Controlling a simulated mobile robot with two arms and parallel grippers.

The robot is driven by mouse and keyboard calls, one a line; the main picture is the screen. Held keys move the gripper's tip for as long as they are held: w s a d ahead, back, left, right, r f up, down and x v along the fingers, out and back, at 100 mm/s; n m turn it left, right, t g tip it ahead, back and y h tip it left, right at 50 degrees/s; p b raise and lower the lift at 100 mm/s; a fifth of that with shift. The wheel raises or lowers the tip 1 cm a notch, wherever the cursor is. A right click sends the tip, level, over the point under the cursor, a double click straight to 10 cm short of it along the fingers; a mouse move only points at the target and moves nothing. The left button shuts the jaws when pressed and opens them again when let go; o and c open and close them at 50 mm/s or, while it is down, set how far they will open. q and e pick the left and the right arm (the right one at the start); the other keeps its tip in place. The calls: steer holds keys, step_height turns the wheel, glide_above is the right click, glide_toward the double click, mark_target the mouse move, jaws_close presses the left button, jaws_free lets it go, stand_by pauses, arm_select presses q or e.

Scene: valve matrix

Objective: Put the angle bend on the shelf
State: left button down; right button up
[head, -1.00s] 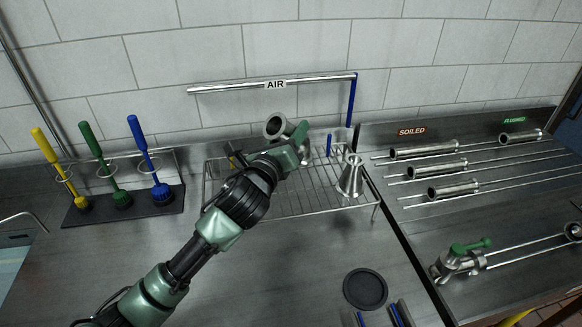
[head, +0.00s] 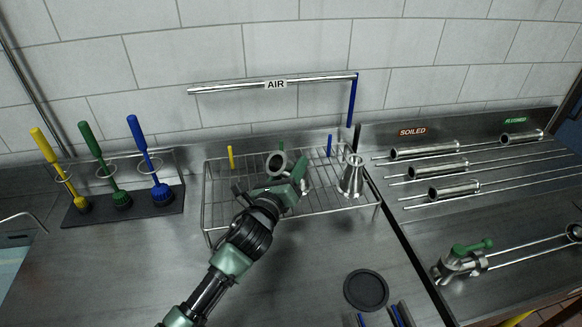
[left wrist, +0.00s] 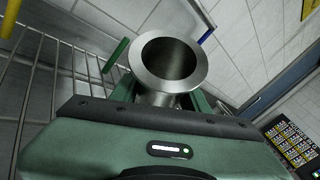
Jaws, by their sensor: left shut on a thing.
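The angle bend (head: 276,163) is a shiny metal pipe piece with a round flanged opening. In the left wrist view the bend's open flange (left wrist: 168,62) faces the camera between the fingers, with shelf wires at the left. My right gripper is not in view.
A metal cone-shaped reducer (head: 352,176) stands on the shelf's right part. Yellow (head: 230,157), green and blue (head: 329,145) posts line its back. Brushes (head: 146,160) stand at the left. A black disc (head: 366,289) lies in front. The right rack holds several pipes (head: 436,169).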

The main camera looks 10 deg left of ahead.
arm_select(q)
steer(key=shift+f, duration=0.1)
steer(key=c, duration=0.8)
jaws_free()
steer(key=shift+c, duration=0.2)
steer(key=shift+o, duration=0.6)
steer(key=shift+s, duration=0.1)
steer(key=s, duration=0.3)
steer(key=s+a+b, duration=0.1)
steer(key=s, duration=0.3)
steer(key=s+b, duration=0.1)
steer(key=s, duration=0.2)
steer(key=shift+s+a, duration=0.25)
steer(key=shift+a, duration=0.15)
steer(key=shift+s+a, duration=0.15)
steer(key=shift+s, duration=0.5)
